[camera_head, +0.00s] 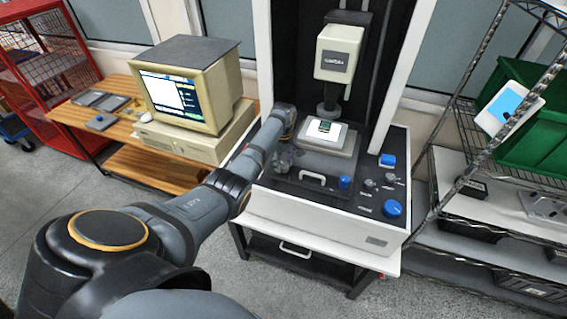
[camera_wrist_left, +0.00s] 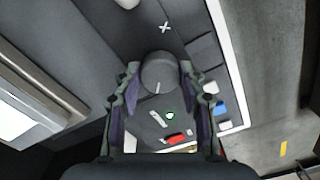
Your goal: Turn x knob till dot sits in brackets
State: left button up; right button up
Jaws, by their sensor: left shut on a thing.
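The x knob (camera_wrist_left: 158,73) is a dark grey round knob with a pale pointer line, beside a white X mark (camera_wrist_left: 165,28) in the left wrist view. My left gripper (camera_wrist_left: 159,76) has one finger on each side of it and is shut on it. In the head view my left gripper (camera_head: 284,160) reaches down to the left part of the machine's front panel, and the knob cannot be made out there. A computer monitor (camera_head: 171,97) at the left shows a lit window; no dot or brackets are legible. My right gripper is not in view.
The measuring machine's white head (camera_head: 339,52) hangs over a stage with a small lit panel (camera_head: 325,131). A wire rack with a green bin (camera_head: 535,130) is at the right.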

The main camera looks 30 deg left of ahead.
pick_arm(q)
jog(key=shift+r+m, duration=0.1)
jog(key=shift+m, duration=0.2)
jog(key=m+p, duration=0.2)
jog(key=m, duration=0.1)
jog(key=m+p, duration=0.1)
jog(key=m, duration=0.4)
jog(key=shift+m, duration=0.3)
dwell(0.4)
jog(key=o, duration=1.1)
jog(key=shift+o, duration=0.2)
